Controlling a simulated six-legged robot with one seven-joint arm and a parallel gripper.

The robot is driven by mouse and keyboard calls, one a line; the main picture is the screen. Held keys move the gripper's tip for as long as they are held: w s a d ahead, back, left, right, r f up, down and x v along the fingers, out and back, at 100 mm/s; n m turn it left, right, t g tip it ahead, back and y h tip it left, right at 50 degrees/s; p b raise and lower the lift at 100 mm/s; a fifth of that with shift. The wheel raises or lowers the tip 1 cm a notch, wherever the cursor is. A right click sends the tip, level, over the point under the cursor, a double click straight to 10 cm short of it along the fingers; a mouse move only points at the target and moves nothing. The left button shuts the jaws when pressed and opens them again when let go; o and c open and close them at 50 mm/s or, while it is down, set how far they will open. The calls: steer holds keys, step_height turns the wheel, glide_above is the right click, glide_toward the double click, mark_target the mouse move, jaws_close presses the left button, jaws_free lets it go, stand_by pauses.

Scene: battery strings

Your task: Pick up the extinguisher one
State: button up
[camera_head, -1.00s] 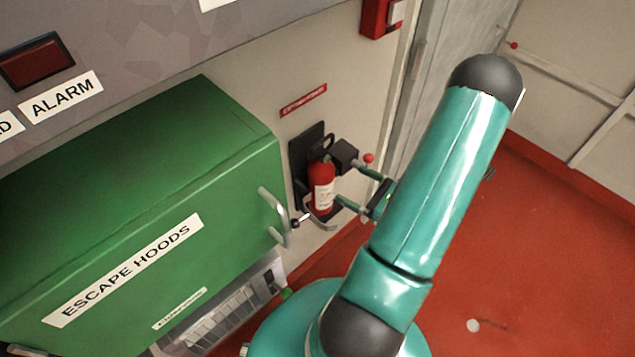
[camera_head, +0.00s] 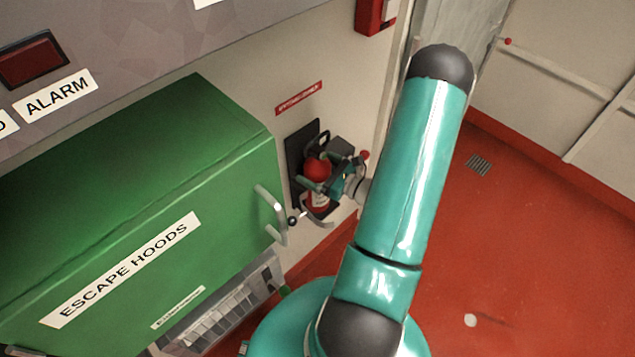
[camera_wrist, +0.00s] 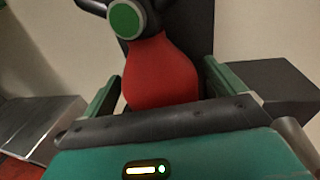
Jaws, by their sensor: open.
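The red extinguisher (camera_head: 317,171) with a white label hangs upright on a dark backing plate (camera_head: 296,150) on the wall, right of the green cabinet. In the wrist view its red body (camera_wrist: 160,72) fills the middle, with the dark valve and a round green gauge (camera_wrist: 126,19) above it. My gripper (camera_head: 322,178) is at the extinguisher, with its fingers around the upper body. In the wrist view my open gripper (camera_wrist: 160,85) has one green finger on each side of the red body. The gripper palm hides the lower body there. I cannot tell whether either finger touches it.
The green escape hoods cabinet (camera_head: 140,220) stands close on the left, its grey handle (camera_head: 270,212) sticking out near the extinguisher. A red box (camera_head: 375,14) is on the wall above. The red floor (camera_head: 500,240) on the right is clear.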

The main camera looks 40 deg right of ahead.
steer(key=shift+c, duration=0.2)
steer(key=c, duration=1.8)
steer(key=shift+r, duration=0.15)
jaws_close()
steer(key=shift+r, duration=0.1)
